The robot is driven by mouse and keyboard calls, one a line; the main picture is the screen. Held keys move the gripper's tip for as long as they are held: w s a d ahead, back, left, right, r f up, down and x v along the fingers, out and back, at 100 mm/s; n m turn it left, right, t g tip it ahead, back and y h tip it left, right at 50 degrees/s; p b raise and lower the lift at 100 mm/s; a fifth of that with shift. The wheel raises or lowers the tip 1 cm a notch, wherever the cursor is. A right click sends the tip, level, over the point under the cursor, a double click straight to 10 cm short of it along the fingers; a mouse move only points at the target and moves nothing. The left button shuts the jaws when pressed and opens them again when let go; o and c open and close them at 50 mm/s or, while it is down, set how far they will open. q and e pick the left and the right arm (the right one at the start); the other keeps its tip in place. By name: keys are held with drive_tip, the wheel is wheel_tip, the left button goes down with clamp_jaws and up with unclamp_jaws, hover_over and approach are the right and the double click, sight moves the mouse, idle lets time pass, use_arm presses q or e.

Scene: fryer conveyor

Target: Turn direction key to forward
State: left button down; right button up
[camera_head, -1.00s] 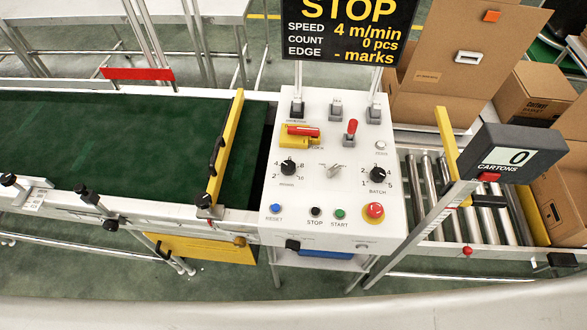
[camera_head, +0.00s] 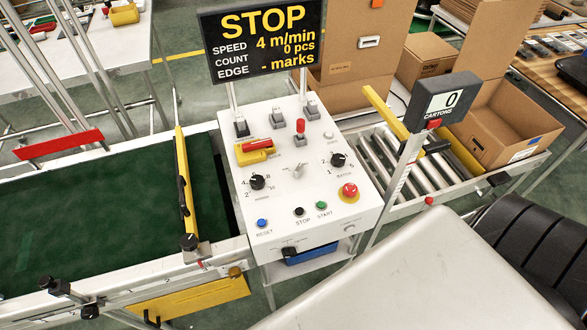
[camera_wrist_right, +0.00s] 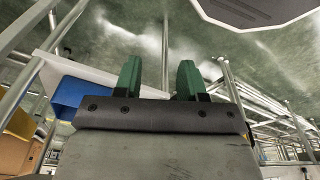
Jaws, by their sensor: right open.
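The white control panel (camera_head: 285,225) stands in the middle of the head view. A small silver key switch (camera_head: 298,170), which looks like the direction key, sits at its centre between the two black dials; its label is too small to read, and so is its exact setting. No gripper is near it in the head view. My right gripper (camera_wrist_right: 158,78) shows in the right wrist view, its two green fingers apart with nothing between them. My left gripper is in neither view.
A red-handled lever (camera_head: 300,127), a yellow lock with a red bar (camera_head: 255,150) and a red emergency stop (camera_head: 348,191) surround the key. The STOP display (camera_head: 262,42) rises behind. The green conveyor (camera_head: 105,220) lies left; rollers (camera_head: 385,160) and the carton counter (camera_head: 440,102) stand right.

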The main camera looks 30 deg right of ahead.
drive_tip(key=w+r+t+b, duration=0.15)
drive_tip(key=w+r, duration=0.45)
drive_tip(key=r, duration=0.7)
drive_tip(key=w+r+t+b, duration=0.15)
drive_tip(key=w+r, duration=0.35)
drive_tip(key=r, duration=0.9)
drive_tip(key=w+d+r+t+h, duration=0.2)
drive_tip(key=w+r+t+h, duration=0.1)
drive_tip(key=w+r+t, duration=0.9)
drive_tip(key=w+a+r+n+t+y, duration=0.2)
drive_tip(key=w+r+n+y, duration=0.1)
drive_tip(key=w+r, duration=0.15)
drive_tip(key=w+a+r+n+t+y, duration=0.2)
drive_tip(key=w+a+r+n+y, duration=0.15)
drive_tip(key=r, duration=0.25)
drive_tip(key=a+r+n+g+y, duration=0.2)
drive_tip(key=a+n+g+y, duration=0.15)
drive_tip(key=n+y, duration=0.55)
drive_tip(key=n+g+h, duration=0.7)
drive_tip(key=g+h, duration=0.6)
drive_tip(key=g, duration=0.4)
hover_over(300, 166)
wheel_tip(300, 166, down, 11)
wheel_tip(300, 166, down, 11)
drive_tip(key=shift+r+p, duration=0.1)
drive_tip(key=shift+p, duration=0.6)
